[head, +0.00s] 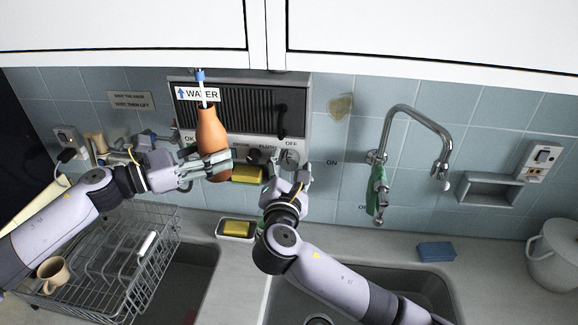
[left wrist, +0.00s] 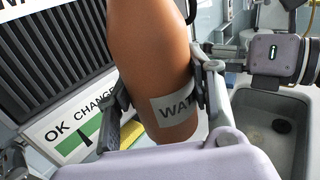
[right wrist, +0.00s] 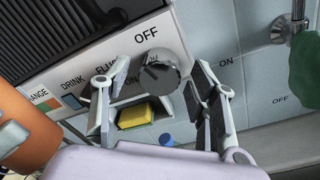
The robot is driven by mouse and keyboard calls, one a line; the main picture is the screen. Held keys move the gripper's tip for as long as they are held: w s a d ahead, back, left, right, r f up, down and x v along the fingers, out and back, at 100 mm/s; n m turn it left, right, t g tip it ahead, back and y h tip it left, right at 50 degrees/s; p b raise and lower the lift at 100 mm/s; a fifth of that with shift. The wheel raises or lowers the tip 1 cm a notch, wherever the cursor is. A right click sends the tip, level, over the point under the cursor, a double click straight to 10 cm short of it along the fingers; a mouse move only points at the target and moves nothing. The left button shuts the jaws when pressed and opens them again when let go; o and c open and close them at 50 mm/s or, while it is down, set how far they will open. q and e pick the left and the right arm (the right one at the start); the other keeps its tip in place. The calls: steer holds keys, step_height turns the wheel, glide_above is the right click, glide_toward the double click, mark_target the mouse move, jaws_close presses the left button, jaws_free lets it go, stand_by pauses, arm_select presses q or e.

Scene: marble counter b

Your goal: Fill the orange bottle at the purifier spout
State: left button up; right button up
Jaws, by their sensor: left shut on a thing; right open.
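The orange bottle (head: 211,132) is upright under the white spout (head: 203,92) with a blue top, beside the WATER sign. The spout's lower end overlaps the bottle's mouth in the head view; I cannot tell whether it is inside. My left gripper (head: 207,165) is shut around the bottle's lower body. The left wrist view shows the bottle (left wrist: 155,50) between the fingers, with a partly covered WATER label. My right gripper (head: 286,170) is open in front of the purifier panel (head: 240,110). In the right wrist view, the grey knob (right wrist: 158,72) lies between its fingers, near the OFF mark.
A yellow sponge (right wrist: 135,112) sits on a holder below the panel. Another sponge in a dish (head: 237,228) lies on the counter. A wire rack (head: 115,255) with a beige mug (head: 54,272) is at left. The faucet (head: 405,110) and a blue sponge (head: 436,251) are at right.

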steer(key=s+a, duration=0.1)
steer(key=s, duration=1.1)
steer(key=shift+a, duration=0.35)
steer(key=shift+w+r, duration=0.1)
stand_by(6.3)
